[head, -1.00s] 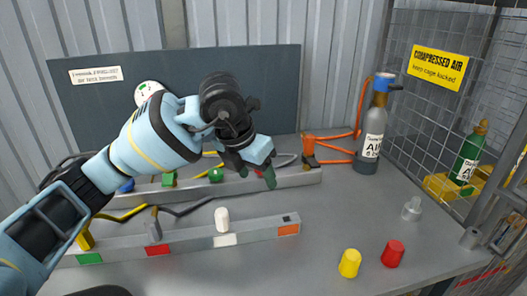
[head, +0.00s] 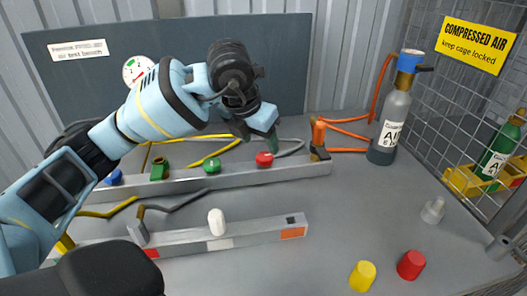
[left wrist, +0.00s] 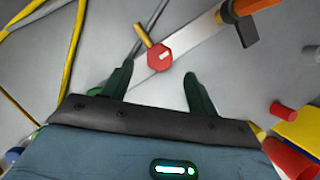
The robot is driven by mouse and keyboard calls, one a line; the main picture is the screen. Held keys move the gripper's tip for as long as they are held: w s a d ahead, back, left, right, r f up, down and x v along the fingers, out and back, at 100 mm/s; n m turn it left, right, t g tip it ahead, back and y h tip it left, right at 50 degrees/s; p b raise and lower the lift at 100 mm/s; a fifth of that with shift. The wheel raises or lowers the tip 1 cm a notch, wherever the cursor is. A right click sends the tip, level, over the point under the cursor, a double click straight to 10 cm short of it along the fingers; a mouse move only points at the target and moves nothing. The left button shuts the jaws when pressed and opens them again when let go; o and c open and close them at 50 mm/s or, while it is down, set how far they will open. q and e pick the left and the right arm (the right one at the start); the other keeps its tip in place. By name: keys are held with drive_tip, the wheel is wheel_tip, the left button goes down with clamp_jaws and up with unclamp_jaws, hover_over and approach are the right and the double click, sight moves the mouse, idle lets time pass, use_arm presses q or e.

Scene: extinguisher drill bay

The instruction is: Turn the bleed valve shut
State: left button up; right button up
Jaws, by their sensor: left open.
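A red knob (head: 264,160) with a pale mark sits on the rear rail, right of a green round knob (head: 212,166). No readable label says which is the bleed valve. In the left wrist view the red knob (left wrist: 160,57) is faceted, with a short brass-coloured stem (left wrist: 145,36) beside it. My left gripper (head: 260,138) is open and empty, just above and behind the red knob in the head view. In the left wrist view its green fingers (left wrist: 157,80) point towards the red knob, which shows between and beyond the tips. My right gripper is not in view.
An orange fitting (head: 318,135) with hoses stands close right of the red knob, before a grey air cylinder (head: 393,115). A front rail (head: 262,232) carries a white knob (head: 217,222). Yellow (head: 363,276) and red (head: 411,265) caps stand right on clear bench.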

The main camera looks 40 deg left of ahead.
sight(264, 155)
use_arm(q)
drive_tip(key=x, duration=0.4)
drive_tip(key=shift+w+f, duration=0.15)
drive_tip(key=shift+f, duration=0.3)
drive_tip(key=shift+w+f, duration=0.1)
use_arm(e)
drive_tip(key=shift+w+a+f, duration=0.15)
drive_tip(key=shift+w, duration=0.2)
use_arm(q)
drive_tip(key=shift+c, duration=0.5)
drive_tip(key=c, duration=0.9)
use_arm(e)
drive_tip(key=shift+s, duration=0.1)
